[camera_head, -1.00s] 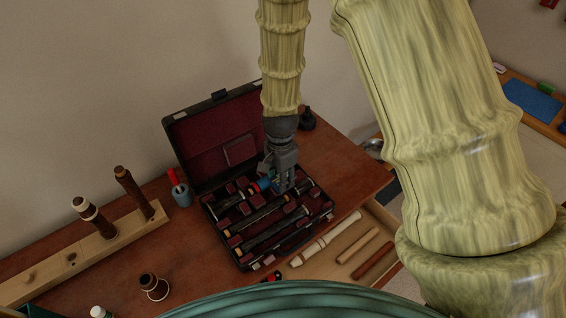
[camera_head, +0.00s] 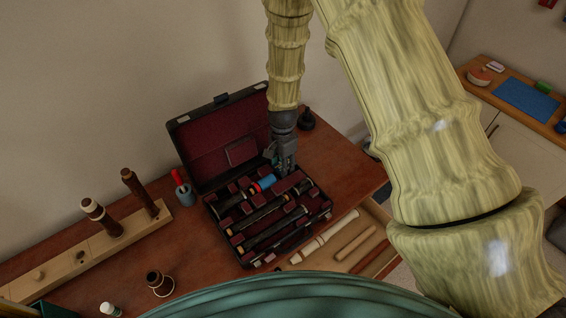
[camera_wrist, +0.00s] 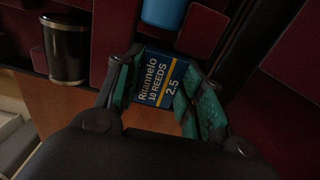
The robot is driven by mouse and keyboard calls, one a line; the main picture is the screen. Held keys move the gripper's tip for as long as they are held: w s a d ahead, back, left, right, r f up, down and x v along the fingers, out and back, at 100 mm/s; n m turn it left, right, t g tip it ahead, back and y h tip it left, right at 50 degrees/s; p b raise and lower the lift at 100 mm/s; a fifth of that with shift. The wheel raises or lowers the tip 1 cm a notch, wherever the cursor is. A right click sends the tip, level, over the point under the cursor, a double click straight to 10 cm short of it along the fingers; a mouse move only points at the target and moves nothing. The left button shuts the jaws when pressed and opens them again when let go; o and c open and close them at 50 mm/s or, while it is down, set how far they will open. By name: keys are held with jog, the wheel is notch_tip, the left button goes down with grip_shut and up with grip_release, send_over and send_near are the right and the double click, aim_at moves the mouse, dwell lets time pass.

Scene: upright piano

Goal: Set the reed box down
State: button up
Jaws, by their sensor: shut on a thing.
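In the head view my gripper (camera_head: 286,172) points down at the back right part of the open instrument case (camera_head: 244,268), and the reed box cannot be made out there. The case has a dark red lining and holds dark instrument parts. I cannot tell whether the reed box touches anything beneath it.
A blue piece (camera_head: 264,182) lies in the case, left of my gripper. A wooden rack with upright joints (camera_head: 104,220) and a blue-grey pot (camera_head: 185,195) stand left of the case. A pale recorder (camera_head: 325,238) lies in front right. Bare brown tabletop (camera_head: 345,165) lies right of the case.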

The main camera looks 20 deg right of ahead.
jog(key=shift+f, duration=0.25)
jog(key=shift+f, duration=0.1)
jog(key=o, duration=0.6)
jog(key=shift+o, duration=0.2)
notch_tip(320, 180, up, 12)
jog(key=b, duration=0.3)
dwell(0.5)
